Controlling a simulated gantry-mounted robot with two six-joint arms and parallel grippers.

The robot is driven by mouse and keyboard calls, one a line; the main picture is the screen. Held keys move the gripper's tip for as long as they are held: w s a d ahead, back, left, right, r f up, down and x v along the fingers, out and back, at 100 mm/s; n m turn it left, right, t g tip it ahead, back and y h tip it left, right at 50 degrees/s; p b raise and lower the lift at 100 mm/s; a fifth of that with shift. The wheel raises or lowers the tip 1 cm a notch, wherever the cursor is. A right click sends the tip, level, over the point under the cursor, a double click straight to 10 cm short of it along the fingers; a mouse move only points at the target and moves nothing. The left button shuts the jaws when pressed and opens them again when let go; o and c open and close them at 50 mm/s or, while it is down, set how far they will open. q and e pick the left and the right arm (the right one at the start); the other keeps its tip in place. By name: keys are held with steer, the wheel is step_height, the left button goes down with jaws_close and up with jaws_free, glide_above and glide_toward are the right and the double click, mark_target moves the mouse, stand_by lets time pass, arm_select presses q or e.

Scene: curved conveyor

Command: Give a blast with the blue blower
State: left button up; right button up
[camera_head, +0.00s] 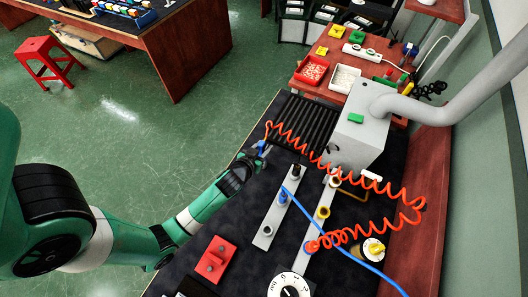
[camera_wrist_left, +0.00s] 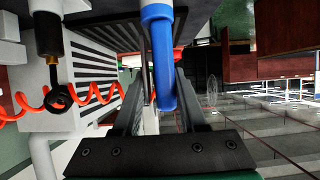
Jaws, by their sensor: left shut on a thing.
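My left gripper (camera_head: 257,156) is shut on the blue blower (camera_head: 261,146) and holds it up at the left end of the orange coiled hose (camera_head: 340,165). In the left wrist view the blower (camera_wrist_left: 159,50) is a bent blue tube between the two dark fingers of the gripper (camera_wrist_left: 158,105). The blower's trigger is hidden or too small to make out, and no air can be seen. The hose also shows in the wrist view (camera_wrist_left: 30,105). My right gripper is not in view.
The roller conveyor (camera_head: 305,122) runs into a grey machine (camera_head: 358,125). Grey fitting strips (camera_head: 270,225), a red block (camera_head: 215,258), a white dial (camera_head: 289,286) and a blue hose (camera_head: 350,256) lie on the dark bench. Red (camera_head: 311,70) and white (camera_head: 344,79) trays stand behind.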

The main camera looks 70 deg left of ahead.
arm_select(q)
steer(key=shift+r+p, duration=4)
steer(key=shift+r, duration=0.35)
steer(key=shift+f, duration=0.15)
